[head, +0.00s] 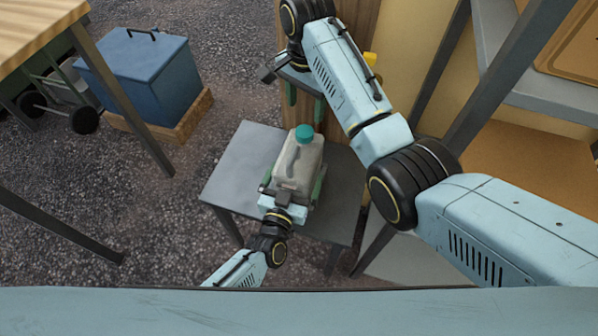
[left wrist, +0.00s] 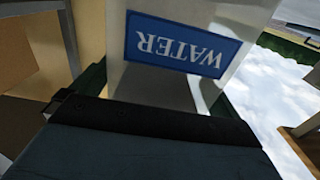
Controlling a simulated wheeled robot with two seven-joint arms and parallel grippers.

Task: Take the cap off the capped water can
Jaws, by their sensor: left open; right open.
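The water can (head: 297,164) is a pale, translucent jug standing upright on a small grey table, with a teal cap (head: 304,132) on its top. In the left wrist view its blue WATER label (left wrist: 184,45) shows upside down, close in front of my gripper. My left gripper (head: 296,185) is open at the near side of the can, with green fingers on either side of its body; whether they touch it I cannot tell. My right gripper (head: 304,100) is open and empty, fingers pointing down, behind and above the cap.
The small grey table (head: 239,165) has clear room left of the can. A blue cooler box (head: 143,75) on a wooden base stands on the gravel at the back left. A wooden counter (head: 35,30) is at the upper left. Metal frame posts and a grey shelf are at the right.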

